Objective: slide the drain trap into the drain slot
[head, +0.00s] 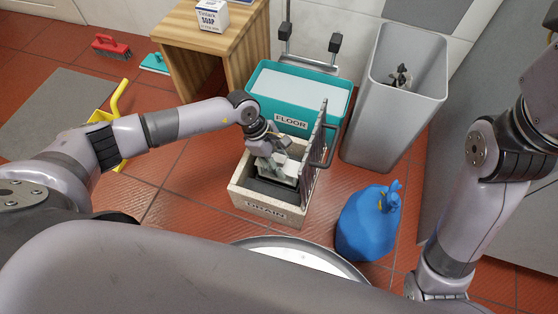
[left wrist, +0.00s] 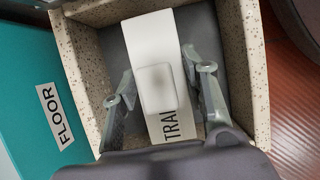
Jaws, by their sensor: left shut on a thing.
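The drain trap is a pale block with a raised square knob and a "TRA..." label, clear in the left wrist view (left wrist: 150,38) and partly hidden in the head view (head: 287,170). My left gripper (head: 272,150) is shut on it, with one finger on each side of the knob in the left wrist view (left wrist: 160,85). The drain slot is a speckled stone box marked DRAIN (head: 264,209) with a dark floor (left wrist: 210,30). The trap is within the box's walls, turned slightly against them in the wrist view. Whether it touches the floor is unclear. My right gripper is out of view.
A grey grate with a handle (head: 316,155) stands upright along the box's right side. A teal FLOOR bucket (head: 270,112) stands behind it. A tall grey bin (head: 375,135) and a blue tied bag (head: 365,225) are to the right. A wooden stool (head: 200,45) stands behind left.

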